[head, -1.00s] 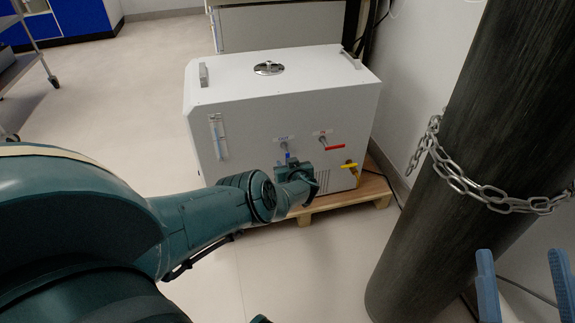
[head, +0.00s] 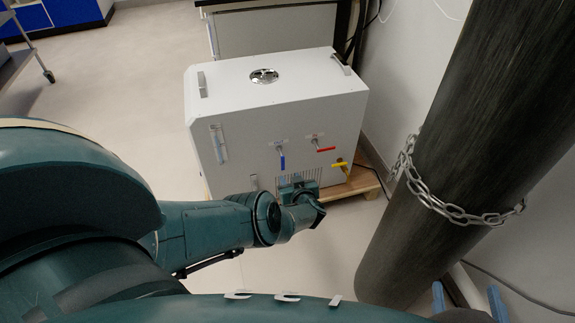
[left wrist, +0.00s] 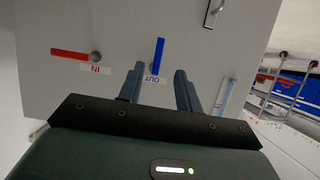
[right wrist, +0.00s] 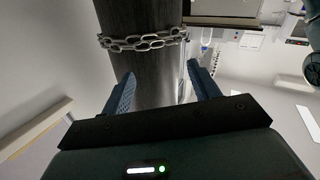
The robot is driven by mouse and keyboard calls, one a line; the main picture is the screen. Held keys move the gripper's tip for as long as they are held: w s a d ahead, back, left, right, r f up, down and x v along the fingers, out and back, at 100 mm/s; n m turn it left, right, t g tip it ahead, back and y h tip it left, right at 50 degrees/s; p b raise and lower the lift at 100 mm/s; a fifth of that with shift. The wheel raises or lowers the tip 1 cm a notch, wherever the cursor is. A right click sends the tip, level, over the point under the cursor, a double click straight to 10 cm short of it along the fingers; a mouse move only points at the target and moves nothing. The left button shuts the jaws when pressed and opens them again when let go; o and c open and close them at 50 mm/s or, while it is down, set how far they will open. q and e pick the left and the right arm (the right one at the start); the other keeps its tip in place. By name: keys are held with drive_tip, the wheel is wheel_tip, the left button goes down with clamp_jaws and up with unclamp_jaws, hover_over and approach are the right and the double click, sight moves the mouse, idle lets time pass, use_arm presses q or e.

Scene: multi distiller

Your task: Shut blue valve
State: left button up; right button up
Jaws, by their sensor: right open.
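The blue valve (head: 282,161) is on the front of the white box (head: 250,123). Its handle hangs vertically below its stem. In the left wrist view the blue valve (left wrist: 159,56) sits by the OUT label, beyond my fingertips and between their lines, apart from them. My left gripper (head: 298,182) is in front of the box, low and slightly right of the valve. In its wrist view (left wrist: 157,75) it is open and empty. My right gripper (right wrist: 160,82) is open and empty, facing the dark cylinder; its blue fingers show at the head view's bottom right (head: 468,302).
A red valve (head: 325,150) with a horizontal handle is right of the blue one; a yellow valve (head: 340,163) is lower right. The box stands on a wooden pallet (head: 362,184). A dark cylinder (head: 440,150) with a chain (head: 440,203) stands at right.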

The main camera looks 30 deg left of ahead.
use_arm(q)
drive_tip(key=shift+p+v, duration=0.5)
drive_tip(key=shift+v, duration=0.6)
use_arm(e)
drive_tip(key=shift+d+f+m+g+h, duration=0.15)
drive_tip(key=shift+d+m+g+h, duration=0.2)
drive_tip(key=shift+g+h, duration=0.25)
